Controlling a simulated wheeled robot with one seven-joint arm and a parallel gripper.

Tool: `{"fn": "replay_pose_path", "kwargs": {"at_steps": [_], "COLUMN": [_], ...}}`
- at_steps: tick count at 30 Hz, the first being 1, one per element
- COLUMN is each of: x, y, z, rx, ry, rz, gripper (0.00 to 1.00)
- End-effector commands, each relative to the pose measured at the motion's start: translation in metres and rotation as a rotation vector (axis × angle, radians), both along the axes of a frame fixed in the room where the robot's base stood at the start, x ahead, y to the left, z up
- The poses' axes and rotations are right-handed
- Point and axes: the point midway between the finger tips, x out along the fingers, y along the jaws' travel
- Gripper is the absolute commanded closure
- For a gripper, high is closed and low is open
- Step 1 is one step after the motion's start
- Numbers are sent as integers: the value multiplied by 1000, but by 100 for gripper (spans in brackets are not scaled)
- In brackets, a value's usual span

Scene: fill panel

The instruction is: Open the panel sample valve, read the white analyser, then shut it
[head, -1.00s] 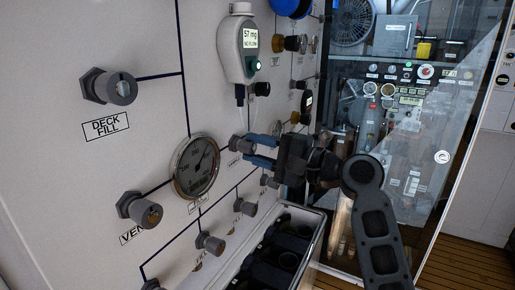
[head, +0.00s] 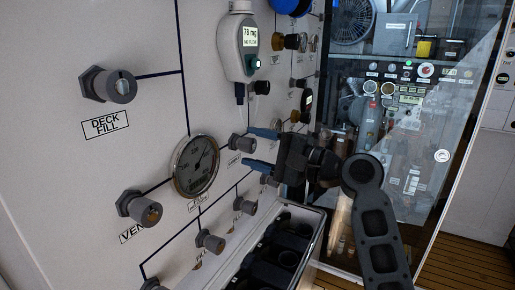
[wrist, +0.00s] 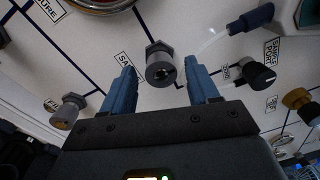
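The panel sample valve (head: 238,143) is a dark grey knob on the white panel, with a partly hidden label that starts "SAM" below it. In the wrist view the knob (wrist: 160,66) sits between and just beyond my fingertips, with a gap on both sides. My gripper (head: 247,147) is open and empty, its two blue fingers pointing at the panel; it also shows in the wrist view (wrist: 160,74). The white analyser (head: 238,48) hangs above the valve. Its screen reads 78 mg and NO FLOW, with a green light below.
A pressure gauge (head: 195,165) is left of the valve. Other knobs include deck fill (head: 108,85), vent (head: 140,208) and a black sample port knob (wrist: 259,75). An open box with dark compartments (head: 318,222) stands below. A glass-fronted cabinet (head: 405,120) is at right.

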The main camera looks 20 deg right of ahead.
Motion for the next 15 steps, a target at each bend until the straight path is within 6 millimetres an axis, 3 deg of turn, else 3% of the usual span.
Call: {"fn": "replay_pose_path", "kwargs": {"at_steps": [8, 15], "x": [-6, -36], "y": [-4, -26], "z": [-1, -4], "rx": [0, -1], "ry": [-2, -2], "rz": [-2, -4], "gripper": [40, 40]}}
